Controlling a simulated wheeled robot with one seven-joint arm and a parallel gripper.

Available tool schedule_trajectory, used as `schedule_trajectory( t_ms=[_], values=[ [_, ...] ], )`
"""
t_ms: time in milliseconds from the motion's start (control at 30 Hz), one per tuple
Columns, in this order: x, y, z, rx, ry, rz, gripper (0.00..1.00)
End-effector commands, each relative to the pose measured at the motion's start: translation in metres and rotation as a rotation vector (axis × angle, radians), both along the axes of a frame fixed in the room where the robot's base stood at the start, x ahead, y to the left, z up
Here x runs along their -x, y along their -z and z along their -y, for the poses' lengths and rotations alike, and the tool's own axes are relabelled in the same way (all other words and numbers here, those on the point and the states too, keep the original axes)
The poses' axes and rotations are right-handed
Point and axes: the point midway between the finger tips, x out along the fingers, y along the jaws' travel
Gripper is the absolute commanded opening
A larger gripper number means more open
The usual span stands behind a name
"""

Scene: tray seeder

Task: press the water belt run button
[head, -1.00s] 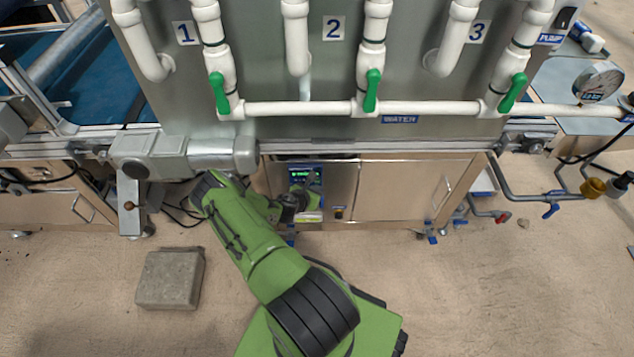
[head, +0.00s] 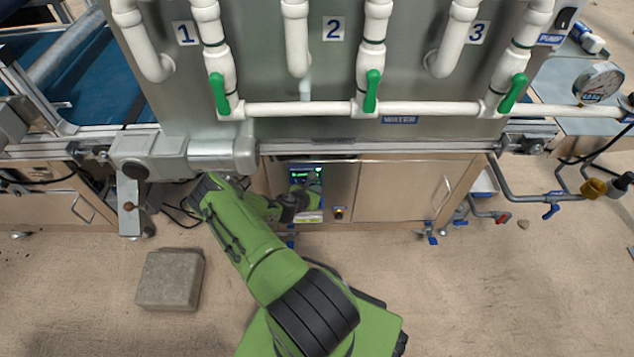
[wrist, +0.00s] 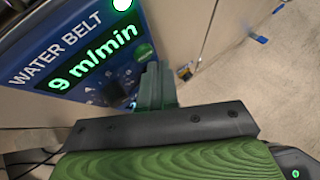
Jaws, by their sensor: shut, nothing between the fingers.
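The water belt control panel (wrist: 62,48) is blue, with the words WATER BELT and a lit green display (wrist: 95,62) reading 9 m/min. It also shows in the head view (head: 313,214), low on the cabinet front and partly behind my gripper. In the wrist view a round green button (wrist: 144,52) sits right of the display, just beyond my fingertips. A white lit circle (wrist: 122,4) is at the top edge. A dark knob is below the display. My gripper (wrist: 153,72) is shut and empty, its tips close to the green button; I cannot tell whether they touch it.
A yellow-ringed control (head: 338,213) is right of the panel on the cabinet (head: 392,190). Pipes with green-handled valves (head: 371,90) run above. A grey motor housing (head: 180,157) juts out at left.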

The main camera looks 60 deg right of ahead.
Motion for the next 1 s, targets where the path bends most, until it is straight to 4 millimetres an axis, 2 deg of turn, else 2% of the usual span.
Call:
schedule_trajectory(
  t_ms=[267,733,1000],
  values=[
    [0.001,0.000,-0.003,-0.001,-0.001,-0.001,0.00],
    [0.025,-0.001,-0.050,-0.001,-0.002,-0.003,0.00],
    [0.028,0.000,-0.055,0.000,-0.001,0.001,0.00]
  ],
)
